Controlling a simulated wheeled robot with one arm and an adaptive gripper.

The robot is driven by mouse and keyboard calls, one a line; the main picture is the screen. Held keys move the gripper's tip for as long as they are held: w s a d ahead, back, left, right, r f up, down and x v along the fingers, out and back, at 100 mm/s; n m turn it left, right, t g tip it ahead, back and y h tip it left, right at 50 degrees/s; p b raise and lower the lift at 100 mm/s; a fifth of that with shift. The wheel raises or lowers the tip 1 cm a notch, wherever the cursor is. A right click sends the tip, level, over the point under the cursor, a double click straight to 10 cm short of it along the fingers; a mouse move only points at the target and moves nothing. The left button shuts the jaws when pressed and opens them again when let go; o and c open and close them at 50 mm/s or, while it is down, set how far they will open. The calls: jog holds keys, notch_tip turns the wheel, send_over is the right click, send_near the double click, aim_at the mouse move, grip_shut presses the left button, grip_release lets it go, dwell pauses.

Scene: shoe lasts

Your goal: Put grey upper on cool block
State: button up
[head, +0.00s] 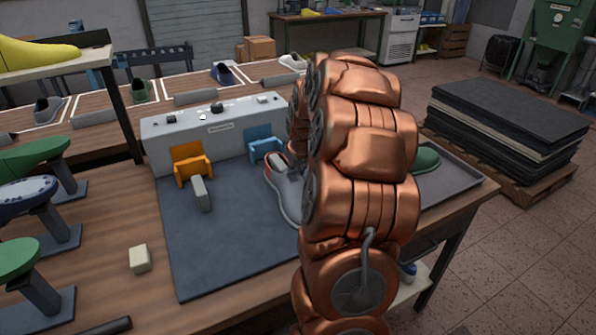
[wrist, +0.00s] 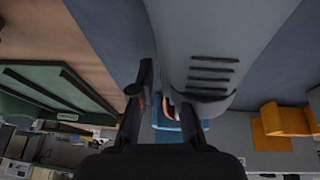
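The grey upper (head: 285,188), with a pale sole and reddish trim, is over the dark mat, partly hidden by my copper arm. In the wrist view the grey upper (wrist: 205,45) fills the top middle, with dark lace bars and a dark collar. My gripper (wrist: 165,100) has one dark finger outside its side and the other at the collar opening; it looks shut on the collar wall. The head view hides the gripper. The blue block (head: 265,148) is on the front of the pale unit; it also shows behind the collar in the wrist view (wrist: 180,130).
An orange block (head: 190,165) sits left of the blue one on the pale unit (head: 160,138); a grey piece (head: 201,193) stands before it. Green and patterned lasts on stands line the left. A tray (head: 460,180) with a green shoe is right. The front mat (head: 225,250) is clear.

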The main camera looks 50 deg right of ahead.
jog(key=shift+a, duration=0.2)
jog(key=v, duration=1.2)
jog(key=shift+d, duration=0.2)
jog(key=shift+a, duration=0.1)
jog(key=s+a+n+g+y+p, duration=0.1)
jog(key=s+a, duration=0.3)
jog(key=a, duration=0.8)
jog(key=s+a+n+g+y, duration=0.1)
jog(key=s+a, duration=0.3)
jog(key=a, duration=0.8)
jog(key=s+a+f+g, duration=0.1)
jog(key=s+a+g, duration=0.1)
jog(key=s+a, duration=0.3)
jog(key=s+a+f+n+g+p, duration=0.1)
jog(key=s+a, duration=0.5)
jog(key=s, duration=0.7)
jog(key=shift+f+g, duration=0.4)
jog(key=shift+f, duration=0.3)
